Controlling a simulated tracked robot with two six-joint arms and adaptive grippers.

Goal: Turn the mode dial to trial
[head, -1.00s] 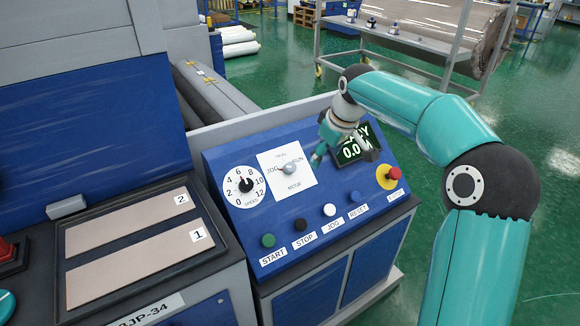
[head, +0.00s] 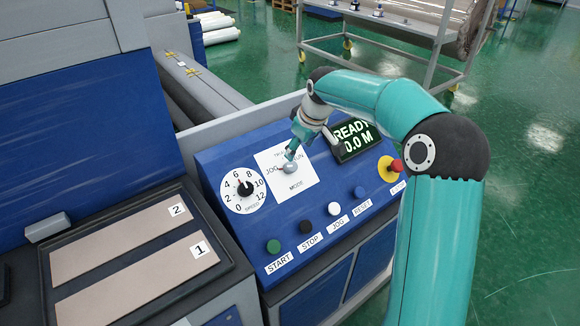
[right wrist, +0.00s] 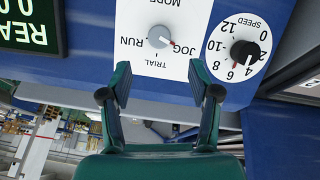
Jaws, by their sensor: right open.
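The mode dial (head: 290,167) is a small grey knob on a white plate with the labels TRIAL, JOG and RUN on the blue sloping panel. Its red pointer is towards JOG. The dial also shows upside down in the right wrist view (right wrist: 160,37), with its pointer towards JOG. My right gripper (head: 291,153) is at the dial's upper edge in the head view and hides part of the TRIAL label. In the right wrist view its two fingers (right wrist: 163,88) are apart and empty, with the dial beyond the tips. My left gripper is out of view.
The speed dial (head: 244,189) is left of the mode plate, and the READY display (head: 354,139) is right of it. Several push buttons (head: 333,209) line the panel's lower part. A red stop button (head: 396,166) on yellow sits at the right.

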